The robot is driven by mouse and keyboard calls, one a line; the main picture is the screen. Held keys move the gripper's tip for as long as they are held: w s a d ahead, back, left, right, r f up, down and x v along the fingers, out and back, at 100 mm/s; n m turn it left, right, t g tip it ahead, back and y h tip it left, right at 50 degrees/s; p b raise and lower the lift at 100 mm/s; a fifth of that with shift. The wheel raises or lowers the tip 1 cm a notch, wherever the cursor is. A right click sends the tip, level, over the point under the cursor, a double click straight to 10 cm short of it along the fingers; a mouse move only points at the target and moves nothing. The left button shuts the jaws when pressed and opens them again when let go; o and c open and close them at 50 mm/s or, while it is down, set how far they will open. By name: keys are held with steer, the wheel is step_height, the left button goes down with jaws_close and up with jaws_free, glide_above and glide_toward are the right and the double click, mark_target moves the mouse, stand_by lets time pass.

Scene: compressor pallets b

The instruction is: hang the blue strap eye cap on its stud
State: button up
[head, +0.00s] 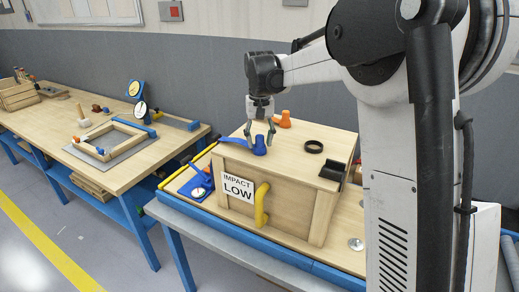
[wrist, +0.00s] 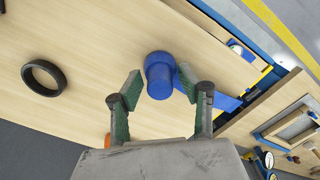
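The blue cap (head: 259,147) stands on top of the wooden crate (head: 289,180), with a flat blue strap (head: 237,140) running from it to the left. In the wrist view the cap (wrist: 160,74) shows its round blue top, and the strap (wrist: 224,101) runs off to the right, partly behind a finger. My gripper (head: 260,134) is open above the cap. In the wrist view its green-padded fingertips (wrist: 159,88) are on either side of the cap, apart from it. I cannot make out the stud in either view.
An orange cap (head: 284,119) and a black ring (head: 313,147) are on the crate top, with a black block (head: 332,169) at its right edge. A yellow handle (head: 262,204) sticks out in front. A blue gauge (head: 198,190) stands left of the crate. Another workbench (head: 85,120) is farther left.

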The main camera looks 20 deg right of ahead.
mark_target(260, 135)
steer(key=shift+c, duration=0.2)
jaws_close()
steer(key=shift+r+p, duration=1.25)
steer(key=shift+r, duration=1.3)
